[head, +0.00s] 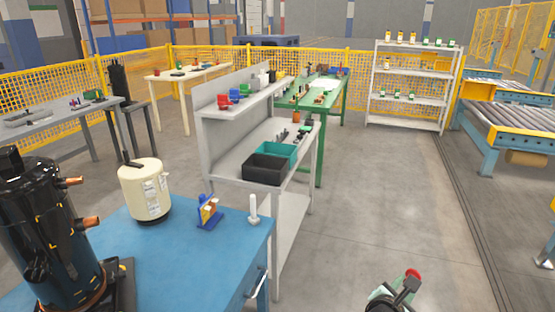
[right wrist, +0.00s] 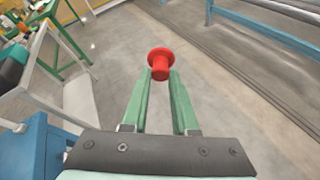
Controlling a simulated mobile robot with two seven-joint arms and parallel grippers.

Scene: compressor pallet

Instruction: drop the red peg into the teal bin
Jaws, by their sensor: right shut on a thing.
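The red peg (right wrist: 160,63) has a wide flange and a narrower body. It is held between the green fingertips of my right gripper (right wrist: 160,82) in the right wrist view, above the floor. In the head view my right gripper (head: 400,290) is at the bottom right, with the red peg (head: 413,274) at its tip. The teal bin (head: 276,153) stands on the grey shelf bench, behind a black bin, up and to the left of my right gripper. The teal bin also shows in part at the left edge of the right wrist view (right wrist: 10,72). My left gripper is not in view.
A black bin (head: 265,169) stands in front of the teal bin. The blue table (head: 190,250) holds a cream canister (head: 145,190), a blue fixture (head: 209,212) and a white post (head: 254,210). An upper shelf (head: 240,97) overhangs the bench's back. Open floor lies right of the bench.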

